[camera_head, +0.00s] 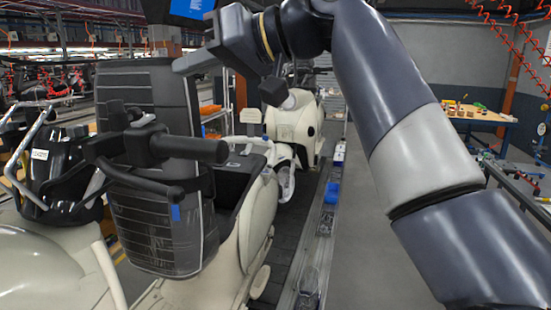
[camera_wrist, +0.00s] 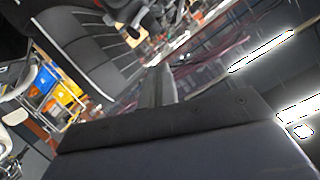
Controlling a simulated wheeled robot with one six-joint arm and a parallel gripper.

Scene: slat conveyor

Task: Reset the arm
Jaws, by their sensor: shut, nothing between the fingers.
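My arm (camera_head: 420,150) rises from the lower right of the head view and bends over at the top. My gripper (camera_head: 192,63) is at the upper middle, pointing left, beside the top of a dark seat back (camera_head: 150,100) on a cream scooter (camera_head: 255,225). I cannot tell from the picture how far it is from the seat back. In the wrist view the fingers (camera_wrist: 158,86) are together, with nothing between them. The seat back (camera_wrist: 85,40) also shows there at the upper left.
A conveyor rail (camera_head: 318,235) with a blue bin (camera_head: 332,193) runs down the middle. More cream scooters stand behind and at the left. A wooden workbench (camera_head: 478,115) is at the back right. The grey floor right of the rail is clear.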

